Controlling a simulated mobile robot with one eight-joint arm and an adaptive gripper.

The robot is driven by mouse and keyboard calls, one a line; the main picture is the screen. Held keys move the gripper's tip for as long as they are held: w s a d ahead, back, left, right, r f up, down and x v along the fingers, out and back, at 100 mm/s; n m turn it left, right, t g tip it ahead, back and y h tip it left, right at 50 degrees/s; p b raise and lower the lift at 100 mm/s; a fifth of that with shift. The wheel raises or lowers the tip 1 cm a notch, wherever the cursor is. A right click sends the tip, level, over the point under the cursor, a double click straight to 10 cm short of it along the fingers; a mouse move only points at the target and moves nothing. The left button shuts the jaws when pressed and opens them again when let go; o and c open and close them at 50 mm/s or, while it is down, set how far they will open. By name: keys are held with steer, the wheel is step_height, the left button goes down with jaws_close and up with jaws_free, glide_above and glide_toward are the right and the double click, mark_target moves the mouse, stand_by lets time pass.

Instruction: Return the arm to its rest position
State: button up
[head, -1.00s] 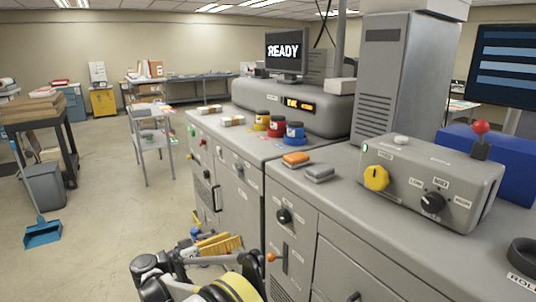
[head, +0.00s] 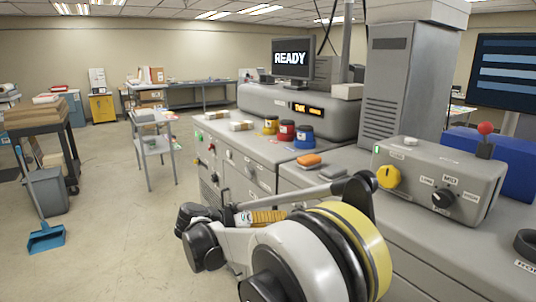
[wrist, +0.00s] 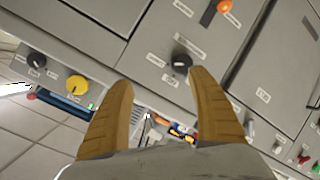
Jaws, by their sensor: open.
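My gripper (wrist: 165,110) shows in the wrist view with its two tan fingers spread apart and nothing between them. Beyond the fingers is the grey machine front (wrist: 140,60) with a black knob (wrist: 182,63), seen tilted. In the head view my arm is folded in the lower middle, in front of the grey laminator cabinets (head: 233,150). A tan ribbed finger part of my gripper (head: 268,217) shows behind the arm links; the rest of the gripper is hidden there.
The control box (head: 440,185) with a yellow knob (head: 389,177) and a red-balled lever (head: 485,129) stands right of my arm. Open floor (head: 110,240) lies left, with a bin (head: 48,190) and blue dustpan (head: 46,237).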

steer(key=s+d+r+n+g+y, duration=0.1)
steer(key=s+d+r+y, duration=0.15)
steer(key=s+d, duration=0.4)
steer(key=s+d+r+n+g+y, duration=0.1)
steer(key=s+d+r+y, duration=0.15)
steer(key=s+d, duration=0.45)
steer(key=s+d+f+y, duration=0.2)
steer(key=s+f+y, duration=0.1)
steer(key=s, duration=0.7)
steer(key=s+d+f+t+y, duration=0.1)
steer(key=s+d+f+y, duration=0.1)
steer(key=s, duration=0.8)
steer(key=shift+s+f+t+y, duration=0.3)
steer(key=shift+f+y, duration=0.2)
steer(key=shift+y, duration=0.1)
steer(key=shift+d, duration=0.1)
